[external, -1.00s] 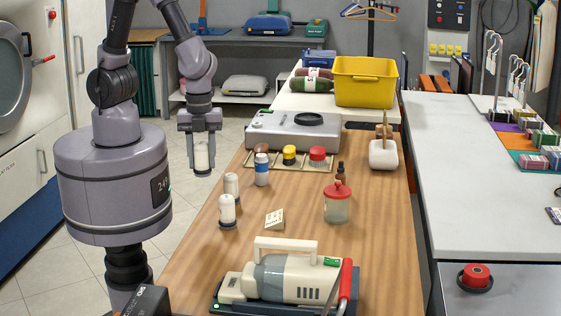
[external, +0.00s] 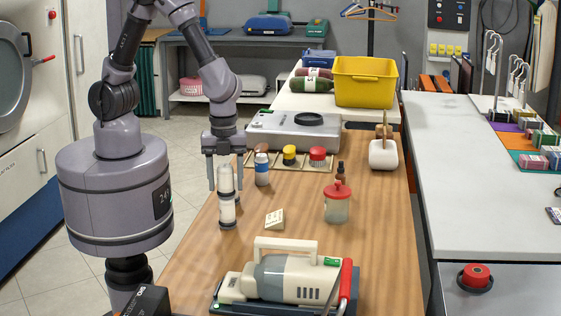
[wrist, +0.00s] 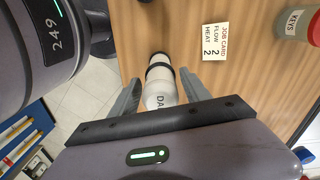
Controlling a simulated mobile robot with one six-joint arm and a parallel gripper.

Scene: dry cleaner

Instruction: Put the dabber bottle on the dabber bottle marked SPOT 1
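A white dabber bottle (external: 226,180) stands upright on top of another white dabber bottle with a dark base (external: 227,212), on the wooden table. The two look in line and touching. My gripper (external: 226,182) is around the upper bottle, with its fingers spread and a small gap visible beside it. In the wrist view, the upper bottle (wrist: 160,95) shows the letters "DA" between the fingers, and the lower bottle (wrist: 159,61) lies beyond it. The SPOT 1 marking cannot be read. A third white bottle is mostly hidden behind the stack.
A blue-labelled bottle (external: 262,170) stands close behind the stack. A small job card (external: 275,218) is to the right, with a red-lidded jar (external: 338,203) beyond. A steamer-like machine (external: 290,275) occupies the table's front. Table between card and jar is clear.

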